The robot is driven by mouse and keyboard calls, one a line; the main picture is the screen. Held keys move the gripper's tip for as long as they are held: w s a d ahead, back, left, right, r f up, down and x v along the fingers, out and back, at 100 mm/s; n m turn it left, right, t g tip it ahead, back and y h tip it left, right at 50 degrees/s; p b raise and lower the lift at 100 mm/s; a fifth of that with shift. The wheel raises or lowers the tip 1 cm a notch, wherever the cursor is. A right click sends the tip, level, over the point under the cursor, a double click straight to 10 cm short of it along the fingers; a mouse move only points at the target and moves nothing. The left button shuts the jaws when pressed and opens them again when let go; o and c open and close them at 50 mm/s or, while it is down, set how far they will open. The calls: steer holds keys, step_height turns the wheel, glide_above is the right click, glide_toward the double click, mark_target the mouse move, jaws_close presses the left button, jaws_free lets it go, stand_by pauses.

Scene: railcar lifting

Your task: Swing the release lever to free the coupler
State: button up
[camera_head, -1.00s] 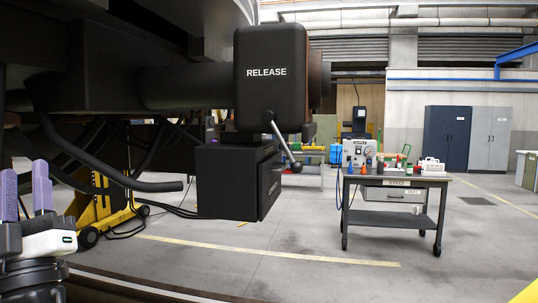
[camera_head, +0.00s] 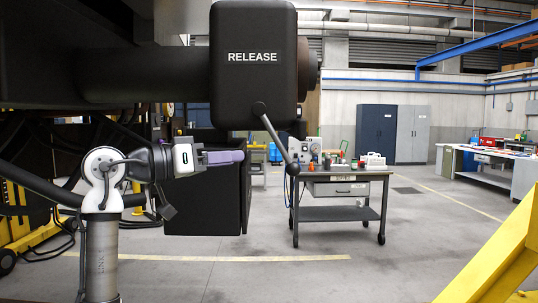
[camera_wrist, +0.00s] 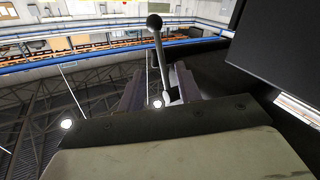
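The release lever (camera_head: 278,138) is a thin grey rod with a dark ball at its end. It hangs down and to the right from the black coupler housing (camera_head: 254,85) marked RELEASE. My gripper (camera_head: 238,156) points right below the housing, its purple fingers left of the lever and apart from it in the head view. In the wrist view the gripper (camera_wrist: 158,84) has its fingers apart, with nothing held. The lever (camera_wrist: 160,58) shows in line with the gap, its ball (camera_wrist: 154,21) beyond the tips. The depth between fingers and lever is unclear.
A black box (camera_head: 205,200) hangs under the housing, behind my gripper. A grey wheeled workbench (camera_head: 345,190) with several items stands behind the lever. A yellow beam (camera_head: 500,250) crosses the lower right. The floor between is open.

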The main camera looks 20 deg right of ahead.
mark_target(284, 153)
steer(key=shift+p+x, duration=2)
steer(key=shift+x, duration=4.95)
steer(key=shift+s, duration=0.1)
jaws_close()
